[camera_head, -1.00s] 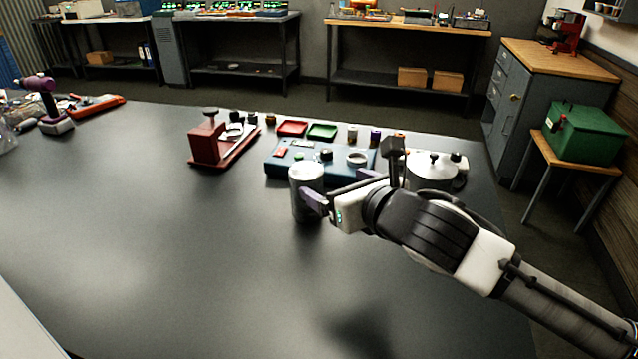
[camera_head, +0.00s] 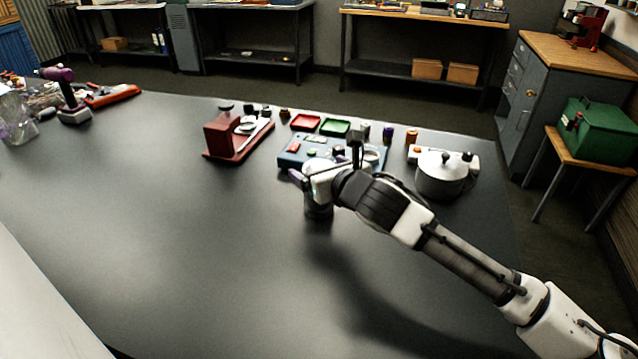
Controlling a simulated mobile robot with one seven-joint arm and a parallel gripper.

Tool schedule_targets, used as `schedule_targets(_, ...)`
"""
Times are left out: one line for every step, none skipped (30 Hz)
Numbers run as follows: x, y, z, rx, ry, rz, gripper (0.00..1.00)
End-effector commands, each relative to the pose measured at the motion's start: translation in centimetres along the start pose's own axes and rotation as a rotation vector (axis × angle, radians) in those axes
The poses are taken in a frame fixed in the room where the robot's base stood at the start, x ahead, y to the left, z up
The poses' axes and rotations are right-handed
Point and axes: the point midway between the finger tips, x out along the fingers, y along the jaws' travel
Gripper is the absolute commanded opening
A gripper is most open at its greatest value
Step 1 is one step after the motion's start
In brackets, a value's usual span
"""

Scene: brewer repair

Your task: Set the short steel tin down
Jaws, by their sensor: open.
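The short steel tin (camera_head: 318,208) is mostly hidden under my gripper, in front of the blue tray. Its lower part shows and appears to stand upright on the dark table; a tiny gap beneath it cannot be ruled out. My gripper (camera_head: 302,182) is open over the tin's upper part, with one purple finger showing at its left. The other finger is hidden, so I cannot tell whether the jaws touch the tin.
A blue tray (camera_head: 292,161) with small parts lies just behind the tin. A red stand (camera_head: 220,136) is at its left. A lidded steel pot (camera_head: 440,178) stands at the right. The table (camera_head: 170,230) is clear at the left and front.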

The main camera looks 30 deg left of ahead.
Motion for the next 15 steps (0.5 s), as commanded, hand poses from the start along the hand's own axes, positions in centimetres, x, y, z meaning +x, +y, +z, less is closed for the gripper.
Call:
schedule_targets(0.49, 0.09, 0.1, 0.001, 0.001, 0.002, 0.89)
schedule_targets(0.69, 0.06, 0.06, 0.0, 0.001, 0.001, 0.89)
schedule_targets(0.87, 0.02, 0.0, -0.001, 0.001, 0.0, 0.89)
schedule_targets(0.95, 0.01, -0.04, -0.001, 0.001, -0.001, 0.89)
schedule_targets(0.98, 0.0, -0.07, -0.001, 0.001, -0.001, 0.89)
schedule_targets(0.99, 0.0, -0.1, -0.002, 0.001, -0.001, 0.89)
schedule_targets(0.98, 0.0, -0.11, -0.002, 0.001, -0.001, 0.89)
schedule_targets(0.97, 0.0, -0.11, -0.002, 0.001, -0.001, 0.89)
schedule_targets(0.97, 0.0, -0.11, -0.002, 0.001, -0.001, 0.89)
schedule_targets(0.96, 0.01, -0.1, -0.002, 0.001, -0.001, 0.88)
schedule_targets(0.96, 0.01, -0.1, -0.002, 0.001, -0.001, 0.84)
schedule_targets(0.95, 0.01, -0.09, -0.002, 0.001, -0.001, 0.79)
schedule_targets(0.95, 0.01, -0.09, -0.002, 0.001, -0.001, 0.75)
schedule_targets(0.94, 0.01, -0.09, -0.002, 0.001, -0.001, 0.71)
schedule_targets(0.94, 0.01, -0.08, -0.002, 0.001, -0.001, 0.65)
